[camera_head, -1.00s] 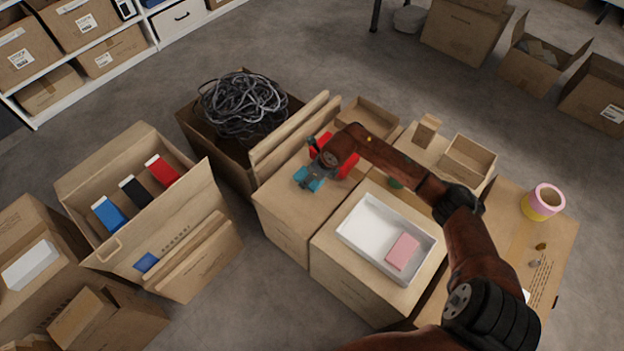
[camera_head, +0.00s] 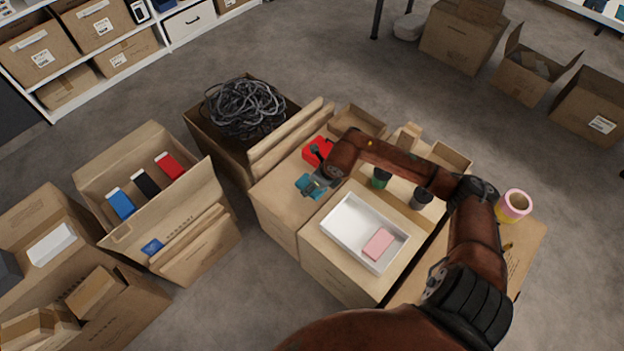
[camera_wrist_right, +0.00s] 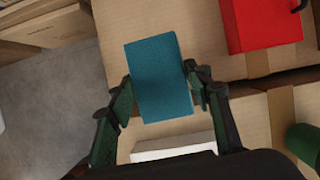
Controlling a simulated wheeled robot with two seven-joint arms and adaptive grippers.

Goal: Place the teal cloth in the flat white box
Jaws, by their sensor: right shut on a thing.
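The teal cloth (camera_head: 309,185) is a folded rectangular pad above the carton left of the white box. In the right wrist view the teal cloth (camera_wrist_right: 158,72) is between the two fingers of my right gripper (camera_wrist_right: 163,95). My right gripper (camera_head: 318,183) is shut on it in the head view, partly hidden by its own arm. The flat white box (camera_head: 345,243) is open on the nearer carton, with a pink block (camera_head: 379,243) lying in its right part. Its edge (camera_wrist_right: 172,149) shows at the bottom of the wrist view. My left gripper is not in view.
A red object (camera_head: 317,150) lies behind the cloth; it also shows in the wrist view (camera_wrist_right: 262,20). A green cylinder (camera_head: 380,178) and a dark grey cylinder (camera_head: 420,198) stand behind the white box. A pink and yellow tape roll (camera_head: 514,205) is at the right.

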